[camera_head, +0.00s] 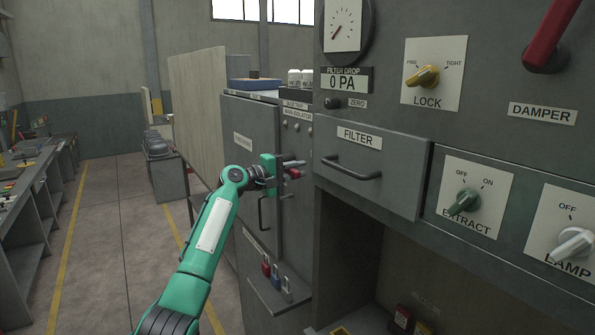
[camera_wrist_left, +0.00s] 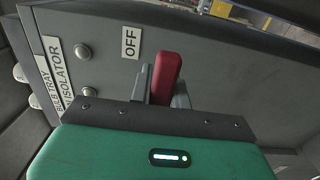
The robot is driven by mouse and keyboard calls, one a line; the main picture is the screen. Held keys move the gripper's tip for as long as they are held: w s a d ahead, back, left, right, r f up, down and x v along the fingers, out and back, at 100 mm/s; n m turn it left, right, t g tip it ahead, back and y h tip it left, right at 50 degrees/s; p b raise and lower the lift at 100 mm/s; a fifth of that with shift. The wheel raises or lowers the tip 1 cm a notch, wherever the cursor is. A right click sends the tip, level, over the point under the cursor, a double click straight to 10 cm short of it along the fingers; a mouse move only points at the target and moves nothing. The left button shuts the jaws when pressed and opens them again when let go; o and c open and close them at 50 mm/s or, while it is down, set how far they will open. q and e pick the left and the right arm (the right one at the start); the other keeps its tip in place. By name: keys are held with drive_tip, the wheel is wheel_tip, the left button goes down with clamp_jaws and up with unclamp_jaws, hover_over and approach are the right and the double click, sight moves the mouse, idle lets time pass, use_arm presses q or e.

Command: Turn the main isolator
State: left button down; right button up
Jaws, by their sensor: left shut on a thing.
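The main isolator's red handle (camera_wrist_left: 166,77) stands between the two fingers of my left gripper (camera_wrist_left: 160,90) in the left wrist view. The fingers are shut on it. An OFF label (camera_wrist_left: 131,41) is beside the handle. In the head view the left gripper (camera_head: 292,167) is at the side cabinet, below a label reading MAIN ISOLATOR (camera_head: 298,113). Only a small part of the red handle (camera_head: 294,174) shows there, the rest hidden by the gripper. My right gripper is not in view.
The filter drawer (camera_head: 372,170), yellow LOCK knob (camera_head: 423,77), EXTRACT knob (camera_head: 463,202) and red damper lever (camera_head: 548,40) are on the panel at the right. A cabinet door (camera_head: 249,140) is close beside the arm. The floor at left is clear.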

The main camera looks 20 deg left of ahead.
use_arm(q)
drive_tip(key=c, duration=1.3)
unclamp_jaws()
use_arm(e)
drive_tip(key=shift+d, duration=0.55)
use_arm(q)
drive_tip(key=shift+s+a+f, duration=0.1)
drive_tip(key=shift+s+a, duration=0.15)
drive_tip(key=b+v, duration=0.6)
drive_tip(key=v, duration=0.7)
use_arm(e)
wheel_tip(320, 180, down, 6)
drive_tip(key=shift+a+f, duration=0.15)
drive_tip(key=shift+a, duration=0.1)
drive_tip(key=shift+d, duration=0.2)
